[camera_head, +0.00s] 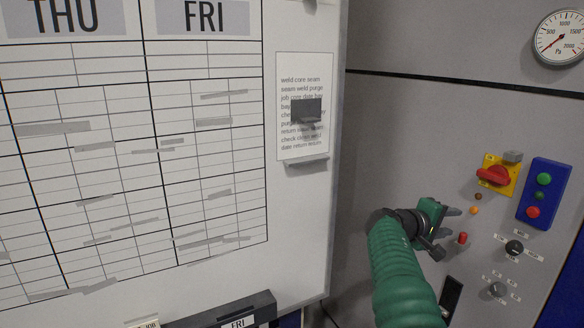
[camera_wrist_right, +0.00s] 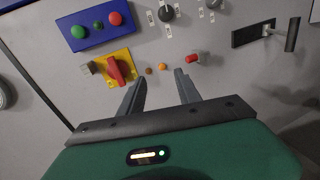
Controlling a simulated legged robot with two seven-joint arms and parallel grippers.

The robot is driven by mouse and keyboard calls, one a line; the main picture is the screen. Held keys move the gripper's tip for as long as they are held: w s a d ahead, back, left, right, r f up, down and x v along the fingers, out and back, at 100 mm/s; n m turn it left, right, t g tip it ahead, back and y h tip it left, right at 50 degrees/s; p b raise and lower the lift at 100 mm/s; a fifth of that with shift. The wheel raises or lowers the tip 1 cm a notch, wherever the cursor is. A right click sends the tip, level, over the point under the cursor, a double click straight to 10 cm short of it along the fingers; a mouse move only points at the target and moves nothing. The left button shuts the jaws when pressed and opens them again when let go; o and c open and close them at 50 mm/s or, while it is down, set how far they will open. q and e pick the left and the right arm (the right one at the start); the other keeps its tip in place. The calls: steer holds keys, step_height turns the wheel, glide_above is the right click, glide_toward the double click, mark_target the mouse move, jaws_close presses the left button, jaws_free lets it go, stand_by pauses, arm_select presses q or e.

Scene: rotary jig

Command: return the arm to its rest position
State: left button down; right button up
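My right gripper (camera_head: 450,229), on a green arm from the bottom of the head view, is in front of the grey control panel (camera_head: 410,120). In the right wrist view, my right gripper (camera_wrist_right: 158,80) has its two dark fingers apart with nothing between them. The fingers point at the panel. The left finger is near the red rotary switch on its yellow plate (camera_wrist_right: 118,68), and the right finger is near a small red button (camera_wrist_right: 193,58). I cannot tell whether either finger touches the panel. My left gripper is not in view.
The panel has a blue button box (camera_head: 543,193), the red switch (camera_head: 494,175), black knobs (camera_head: 514,247) and a pressure gauge (camera_head: 560,37). A black handle (camera_wrist_right: 292,34) sticks out in the wrist view. A whiteboard schedule (camera_head: 130,150) fills the left, with a dark tray (camera_head: 220,311) below.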

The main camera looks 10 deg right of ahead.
steer(key=s+a+f+g+y+p, duration=0.1)
steer(key=s+a+f+y, duration=0.15)
steer(key=f, duration=0.45)
steer(key=s+a+f+y, duration=0.1)
steer(key=s+f+y, duration=0.25)
steer(key=f, duration=0.35)
arm_select(q)
steer(key=r+p, duration=0.1)
steer(key=r, duration=0.1)
steer(key=r+p, duration=0.1)
steer(key=r, duration=0.1)
steer(key=shift+d, duration=0.2)
arm_select(e)
steer(key=s+a+f+m+y, duration=0.1)
steer(key=s+a+f+y, duration=0.1)
steer(key=s+a+f, duration=0.3)
steer(key=s+a+f+m+g+y, duration=0.1)
steer(key=s+a+f+y, duration=0.2)
steer(key=s+a, duration=0.6)
steer(key=s+a+f+m+g+y, duration=0.1)
steer(key=s+a+f+m+y, duration=0.1)
steer(key=s+a+f, duration=0.5)
steer(key=s, duration=0.4)
steer(key=shift+s+y, duration=0.2)
steer(key=shift+y, duration=0.2)
